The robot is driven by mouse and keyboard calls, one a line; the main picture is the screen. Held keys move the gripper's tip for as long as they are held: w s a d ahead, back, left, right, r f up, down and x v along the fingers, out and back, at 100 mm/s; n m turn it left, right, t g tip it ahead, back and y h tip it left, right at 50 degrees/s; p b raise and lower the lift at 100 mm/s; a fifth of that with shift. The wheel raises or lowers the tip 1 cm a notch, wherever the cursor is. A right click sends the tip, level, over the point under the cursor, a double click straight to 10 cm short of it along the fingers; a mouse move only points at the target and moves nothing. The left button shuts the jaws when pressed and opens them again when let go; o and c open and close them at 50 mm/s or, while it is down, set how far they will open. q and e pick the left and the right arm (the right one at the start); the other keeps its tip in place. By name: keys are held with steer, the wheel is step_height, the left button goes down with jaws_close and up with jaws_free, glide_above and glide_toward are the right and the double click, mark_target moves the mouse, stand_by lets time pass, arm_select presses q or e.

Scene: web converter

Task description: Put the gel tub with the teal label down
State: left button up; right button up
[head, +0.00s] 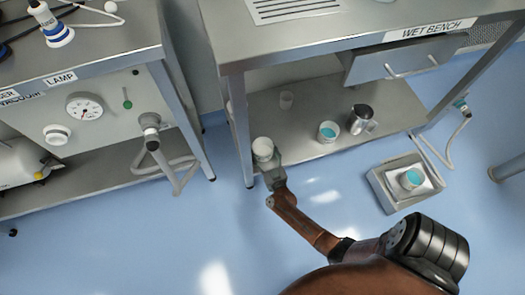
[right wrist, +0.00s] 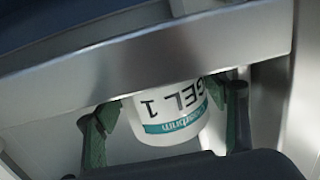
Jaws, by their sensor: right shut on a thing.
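My right gripper (head: 268,172) is shut on a white tub (head: 263,148) at the front left corner of the wet bench's lower shelf (head: 300,148). In the right wrist view the tub (right wrist: 170,112) shows "GEL 1" and a teal label band, upside down in the picture. It sits between the green-padded fingers of the right gripper (right wrist: 166,125). A metal edge crosses in front of its far part. I cannot tell whether the tub touches the shelf. My left gripper is not in view.
Another teal-topped tub (head: 411,179) is in a grey tray (head: 388,199) on the floor. A bench leg (head: 240,130) stands close left of the gripper.

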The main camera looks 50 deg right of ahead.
steer(key=shift+f, duration=0.1)
steer(key=o, duration=1)
steer(key=shift+f, duration=0.1)
steer(key=shift+s+a+r, duration=0.1)
steer(key=shift+s+r, duration=0.05)
steer(key=shift+r, duration=0.1)
arm_select(q)
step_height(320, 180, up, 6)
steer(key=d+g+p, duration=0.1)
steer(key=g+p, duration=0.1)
steer(key=p, duration=0.2)
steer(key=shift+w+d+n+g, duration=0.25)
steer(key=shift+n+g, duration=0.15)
arm_select(e)
steer(key=shift+v, duration=5.9)
